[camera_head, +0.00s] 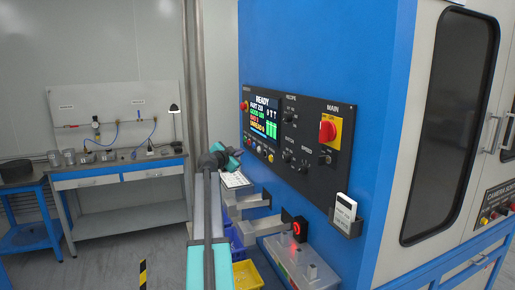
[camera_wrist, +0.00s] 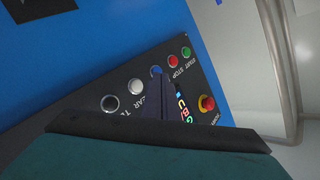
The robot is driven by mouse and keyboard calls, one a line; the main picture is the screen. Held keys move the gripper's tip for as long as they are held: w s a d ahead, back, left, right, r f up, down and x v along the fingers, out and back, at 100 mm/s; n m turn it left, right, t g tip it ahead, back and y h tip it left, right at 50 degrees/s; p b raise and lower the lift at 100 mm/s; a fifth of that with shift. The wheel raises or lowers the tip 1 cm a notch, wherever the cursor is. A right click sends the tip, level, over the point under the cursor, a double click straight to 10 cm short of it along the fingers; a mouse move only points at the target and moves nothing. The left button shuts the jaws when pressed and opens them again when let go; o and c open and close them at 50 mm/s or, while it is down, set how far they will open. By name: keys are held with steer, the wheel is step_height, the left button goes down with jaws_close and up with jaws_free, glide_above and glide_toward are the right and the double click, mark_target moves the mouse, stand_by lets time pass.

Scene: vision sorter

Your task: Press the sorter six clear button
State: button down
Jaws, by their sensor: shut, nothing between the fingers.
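The clear button is a white round button (camera_wrist: 135,86) in a dark ring on the black control panel (camera_wrist: 85,95), which appears turned around in the wrist view. Part of its label, "EAR", shows beside it. My gripper (camera_wrist: 158,82) is shut and empty. In the head view my gripper (camera_head: 237,153) is at the lower left of the panel (camera_head: 309,155), below the lit screen (camera_head: 264,116) reading READY.
A workbench (camera_head: 120,175) stands far left.

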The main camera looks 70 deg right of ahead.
mark_target(259, 149)
steer(key=shift+s+d, duration=0.8)
steer(key=shift+s, duration=0.15)
steer(key=shift+s+d, duration=0.75)
steer(key=shift+s, duration=0.2)
steer(key=shift+s+d+b, duration=0.5)
steer(key=shift+s+b, duration=0.1)
steer(key=shift+b, duration=0.45)
stand_by(2.1)
steer(key=shift+w+f, duration=0.1)
steer(key=shift+w+a+b, duration=0.55)
steer(key=shift+b, duration=0.45)
